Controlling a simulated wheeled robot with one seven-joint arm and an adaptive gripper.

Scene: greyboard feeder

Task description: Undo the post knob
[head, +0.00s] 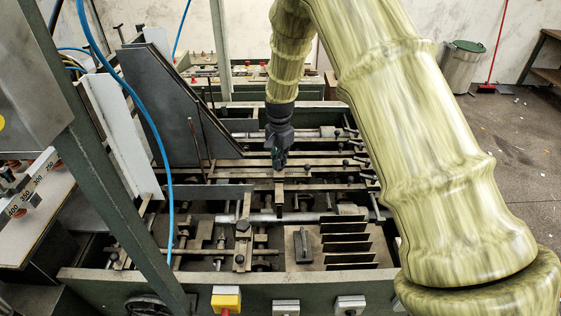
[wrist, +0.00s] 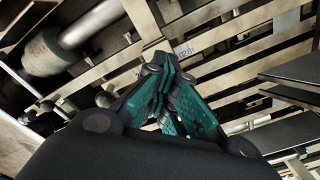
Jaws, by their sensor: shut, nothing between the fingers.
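My gripper (head: 279,162) is dark with teal finger pads and points down over the slatted machine bed. In the wrist view its fingers (wrist: 168,72) are together and empty, above metal bars. Several dark round knobs sit on the bed, and I cannot tell for certain which is the post knob. One dark knob (head: 242,225) tops an upright bracket, left of and nearer the camera than my gripper. In the wrist view a small black ball knob (wrist: 103,99) shows left of the fingers. My gripper touches no knob that I can see.
A tall dark angled plate (head: 180,105) stands left of my gripper. Upright black fins (head: 347,243) and a flat plate with a black handle (head: 303,244) lie at the front. A blue hose (head: 165,170) hangs at left. A yellow box with a red button (head: 226,300) is on the front rail.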

